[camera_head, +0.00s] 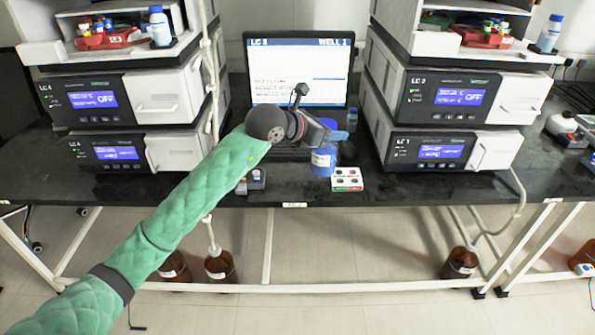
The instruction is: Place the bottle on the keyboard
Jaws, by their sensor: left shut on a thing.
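My left gripper (326,136) reaches in from the left over the middle of the bench, in front of the laptop. It is shut on a blue bottle (323,160) with a white label, which hangs just below the jaws. The bottle is just right of the laptop's dark keyboard (283,152), which is mostly hidden behind my arm. I cannot tell whether the bottle touches the bench. The laptop screen (299,72) stands open behind it. My right gripper is not in view.
A white control box (347,180) lies right of the bottle. A small dark device (252,182) sits at the front edge. A small blue-capped bottle (352,119) stands behind the gripper. Instrument stacks (124,96) (447,97) flank the laptop. Bare black bench (425,187) is at the front right.

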